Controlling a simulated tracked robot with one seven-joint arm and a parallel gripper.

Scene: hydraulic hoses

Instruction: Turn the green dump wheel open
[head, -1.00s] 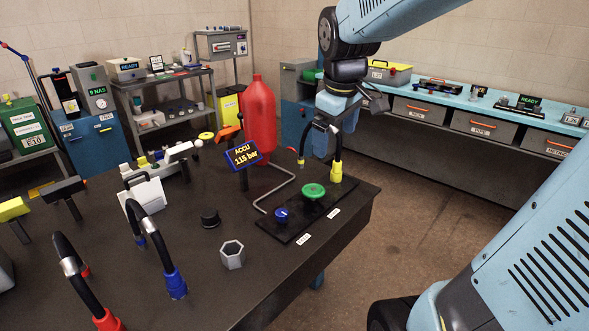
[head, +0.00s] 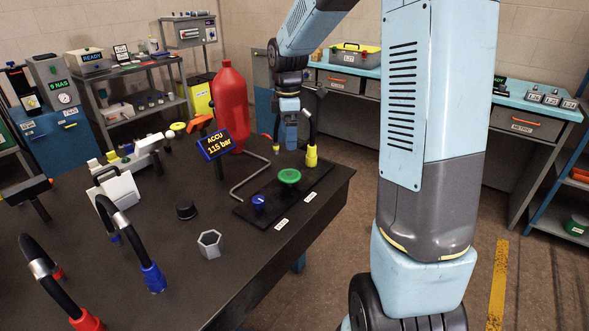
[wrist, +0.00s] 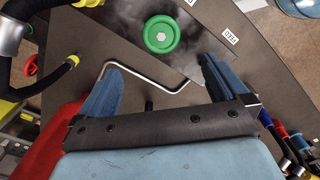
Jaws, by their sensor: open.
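The green dump wheel (head: 289,176) sits on a dark plate (head: 245,212) near the table's right edge, beside a smaller blue knob (head: 258,200). In the wrist view the green wheel (wrist: 161,34) lies beyond the fingertips, roughly centred between them. My gripper (wrist: 161,66) is open, its two blue fingers wide apart with nothing between them. In the head view my gripper (head: 291,143) hangs pointing down behind the wheel, apart from it. Whether the wheel has turned cannot be told.
A red accumulator bottle (head: 230,108) and the display reading "ACCU 115 bar" (head: 215,143) stand left of my gripper. A yellow-ended hose (head: 311,155) stands close on its right. A bent metal pipe (head: 243,184) runs beside the plate. A hex nut (head: 209,243) lies in front.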

